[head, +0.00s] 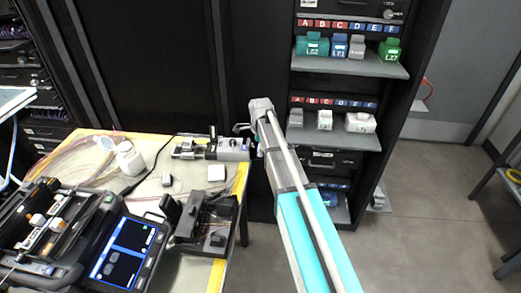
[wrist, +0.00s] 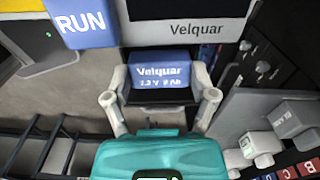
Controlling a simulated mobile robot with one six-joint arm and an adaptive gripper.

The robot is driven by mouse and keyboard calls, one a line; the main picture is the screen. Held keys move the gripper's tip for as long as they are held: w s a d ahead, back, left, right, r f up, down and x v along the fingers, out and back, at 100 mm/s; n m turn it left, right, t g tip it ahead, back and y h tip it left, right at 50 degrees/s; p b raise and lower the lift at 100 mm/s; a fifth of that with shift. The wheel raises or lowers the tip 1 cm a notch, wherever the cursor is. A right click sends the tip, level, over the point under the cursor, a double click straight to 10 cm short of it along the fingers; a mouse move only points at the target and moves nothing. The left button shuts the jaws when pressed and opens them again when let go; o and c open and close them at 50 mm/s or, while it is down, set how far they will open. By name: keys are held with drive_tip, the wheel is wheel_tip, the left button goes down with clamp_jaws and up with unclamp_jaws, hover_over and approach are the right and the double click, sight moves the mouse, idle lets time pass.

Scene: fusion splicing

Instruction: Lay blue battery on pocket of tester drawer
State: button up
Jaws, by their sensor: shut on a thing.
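The blue battery (wrist: 160,75), with white Velquar lettering, sits between the two fingertips of my gripper (wrist: 160,92) in the wrist view. The gripper is shut on it. A dark surface, which may be the tester drawer (wrist: 162,98), shows just below the battery. A white panel marked Velquar (wrist: 195,32) is behind it. The pocket is hidden, and I cannot tell whether the battery touches the drawer. In the head view my gripper (head: 243,127) is at the end of my arm, in front of the black cabinet; the battery is not clear there.
In the wrist view a blue RUN block (wrist: 82,22) is at top left and a grey shelf (wrist: 240,115) with a box is close at right. In the head view upper-shelf batteries (head: 312,45) stand at right, and a cluttered yellow-edged bench (head: 200,270) is at left.

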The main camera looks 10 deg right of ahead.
drive_tip(key=shift+f, duration=0.15)
drive_tip(key=o, duration=1.1)
wheel_tip(320, 180, up, 12)
drive_tip(key=p, duration=1.2)
drive_tip(key=shift+s, duration=0.1)
idle(0.3)
